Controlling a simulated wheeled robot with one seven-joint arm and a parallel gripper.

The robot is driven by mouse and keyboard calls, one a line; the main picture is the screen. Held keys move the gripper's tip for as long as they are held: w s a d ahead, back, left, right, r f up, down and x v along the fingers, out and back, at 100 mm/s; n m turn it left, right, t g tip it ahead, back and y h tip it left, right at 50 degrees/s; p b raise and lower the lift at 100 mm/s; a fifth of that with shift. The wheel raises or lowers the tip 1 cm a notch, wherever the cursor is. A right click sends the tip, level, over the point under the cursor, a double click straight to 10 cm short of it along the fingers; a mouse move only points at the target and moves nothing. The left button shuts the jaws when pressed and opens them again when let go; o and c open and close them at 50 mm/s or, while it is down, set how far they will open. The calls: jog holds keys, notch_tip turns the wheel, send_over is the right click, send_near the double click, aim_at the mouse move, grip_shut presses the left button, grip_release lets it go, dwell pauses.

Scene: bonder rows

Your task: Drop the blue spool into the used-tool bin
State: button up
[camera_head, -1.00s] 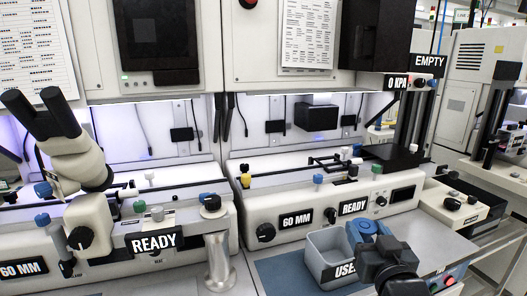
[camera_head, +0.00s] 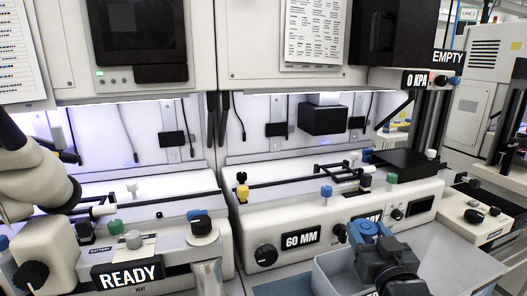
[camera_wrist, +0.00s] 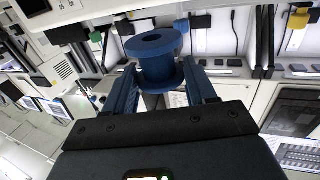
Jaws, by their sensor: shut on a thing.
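The blue spool (camera_wrist: 158,58) is gripped between the two blue fingers of my gripper (camera_wrist: 160,88) in the wrist view. Its round flange with a centre hole faces the camera. In the head view my gripper (camera_head: 372,238) is at the lower right, with the spool's blue hard to separate from the blue fingers. The grey used-tool bin (camera_head: 330,275) is at the bottom, just left of and partly behind my gripper. Its label and most of its inside are hidden by my arm and the frame edge.
A bonder with a 60 MM label (camera_head: 301,240) stands behind the bin, with knobs along its front. Another bonder with a READY sign (camera_head: 128,277) and microscope (camera_head: 30,175) is on the left. Bare grey worktop (camera_head: 450,250) lies right of my gripper.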

jog(key=shift+f+b, duration=0.85)
jog(key=shift+f, duration=0.65)
jog(key=o, duration=1.2)
jog(key=shift+c, duration=0.2)
jog(key=s+b, duration=0.1)
jog(key=s, duration=0.7)
